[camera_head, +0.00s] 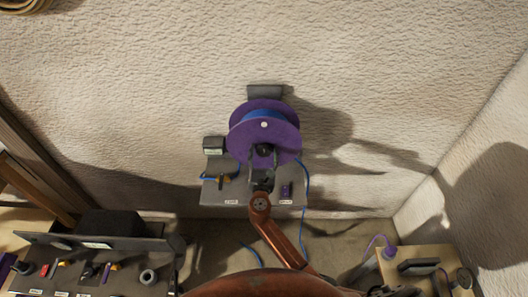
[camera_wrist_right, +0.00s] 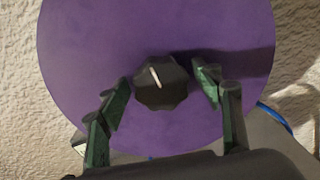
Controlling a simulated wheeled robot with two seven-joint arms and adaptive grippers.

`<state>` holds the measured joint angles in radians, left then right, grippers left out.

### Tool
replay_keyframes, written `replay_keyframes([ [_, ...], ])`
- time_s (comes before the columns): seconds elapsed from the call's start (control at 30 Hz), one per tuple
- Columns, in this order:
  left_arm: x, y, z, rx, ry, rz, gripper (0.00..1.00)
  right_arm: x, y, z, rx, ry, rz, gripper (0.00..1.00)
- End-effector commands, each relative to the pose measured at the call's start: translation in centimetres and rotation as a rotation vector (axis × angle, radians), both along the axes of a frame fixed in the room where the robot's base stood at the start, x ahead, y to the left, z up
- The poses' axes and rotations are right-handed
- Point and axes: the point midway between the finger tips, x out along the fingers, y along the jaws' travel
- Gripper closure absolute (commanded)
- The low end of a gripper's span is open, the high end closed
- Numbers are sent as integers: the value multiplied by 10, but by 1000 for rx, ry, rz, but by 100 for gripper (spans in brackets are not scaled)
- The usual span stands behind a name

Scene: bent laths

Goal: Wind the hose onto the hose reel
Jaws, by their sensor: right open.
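The purple hose reel (camera_head: 283,138) stands on a grey panel against the wall, with some blue hose (camera_head: 262,114) wound between its two discs. The blue hose also hangs down at the right of the panel (camera_head: 306,190). In the right wrist view the purple disc (camera_wrist_right: 210,40) fills most of the picture. A black knob (camera_wrist_right: 161,83) with a white mark sits on the disc. My right gripper (camera_wrist_right: 165,85) is open, with one green finger on each side of the knob; a gap shows on both sides. My left gripper is not in view.
A bench with a dark box (camera_head: 108,223) and several small tools is at the lower left. A small table (camera_head: 420,258) with a purple-plugged cable and dark items is at the lower right. Blue hose lies on the floor (camera_head: 250,254).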

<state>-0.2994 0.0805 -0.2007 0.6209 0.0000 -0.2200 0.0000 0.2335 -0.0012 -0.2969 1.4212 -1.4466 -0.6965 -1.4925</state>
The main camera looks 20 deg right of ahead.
Motion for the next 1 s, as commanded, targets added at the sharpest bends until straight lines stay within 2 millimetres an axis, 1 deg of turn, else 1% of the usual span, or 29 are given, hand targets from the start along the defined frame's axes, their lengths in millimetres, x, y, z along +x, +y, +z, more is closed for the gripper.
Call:
replay_keyframes([
  [0.3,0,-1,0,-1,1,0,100,3,-1,-1,1,1,0,41],
  [1.0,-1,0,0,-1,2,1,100,2,-1,-1,2,0,-1,89],
])
